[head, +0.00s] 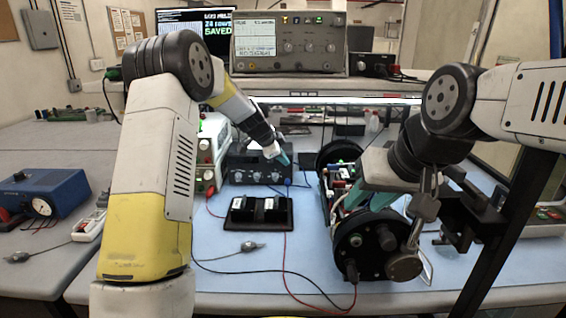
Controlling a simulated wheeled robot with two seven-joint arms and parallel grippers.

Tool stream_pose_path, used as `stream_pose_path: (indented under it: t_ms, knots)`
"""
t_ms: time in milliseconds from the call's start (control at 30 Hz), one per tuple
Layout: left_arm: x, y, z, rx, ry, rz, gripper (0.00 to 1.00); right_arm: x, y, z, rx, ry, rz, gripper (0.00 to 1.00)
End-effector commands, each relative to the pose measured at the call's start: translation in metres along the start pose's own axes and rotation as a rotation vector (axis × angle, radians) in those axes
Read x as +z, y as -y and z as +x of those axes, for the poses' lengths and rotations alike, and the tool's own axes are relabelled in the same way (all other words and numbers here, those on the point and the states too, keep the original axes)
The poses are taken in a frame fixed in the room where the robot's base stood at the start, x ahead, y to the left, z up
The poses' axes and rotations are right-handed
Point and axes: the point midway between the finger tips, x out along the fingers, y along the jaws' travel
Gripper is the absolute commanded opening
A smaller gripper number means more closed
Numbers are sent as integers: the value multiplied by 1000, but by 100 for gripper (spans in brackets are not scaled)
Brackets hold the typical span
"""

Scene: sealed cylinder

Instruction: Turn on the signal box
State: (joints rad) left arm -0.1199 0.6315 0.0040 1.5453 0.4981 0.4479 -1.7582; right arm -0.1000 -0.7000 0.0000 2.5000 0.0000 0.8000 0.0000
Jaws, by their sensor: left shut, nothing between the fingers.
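A dark box with several knobs on its front (257,172), which looks like the signal box, stands on the blue mat left of centre. Whether it is on cannot be made out. My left gripper (284,160) is shut and empty, its teal tips pointing down at the box's right end; whether they touch it is unclear. My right gripper (372,198) is over the open-sided black cylinder (362,248), its teal fingers partly hidden by the arm and metal parts. I cannot tell if it grips anything.
A black holder with two cells (258,213) lies on the blue mat (230,275). Red and black leads cross the mat to the cylinder. A white instrument stack (208,160) stands left of the box. A blue gauge box (45,193) sits far left. An oscilloscope (288,42) is on the shelf.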

Motion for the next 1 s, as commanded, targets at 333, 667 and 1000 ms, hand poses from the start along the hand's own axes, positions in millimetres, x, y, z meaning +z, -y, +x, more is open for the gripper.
stream_pose_path:
  t_ms: [333, 667, 1000]
  knots:
    - [-1, 2, 0, 1, 0, 0, 0, 0, 0, 0, 0, 0, 0, 36]
    - [-3, 9, 3, 62, 7, -26, 0, 0, 0, 0, 0, 0, 0, 36]
    - [-6, 12, -1, 61, 7, -24, 0, 0, 0, 0, 0, 0, 0, 36]
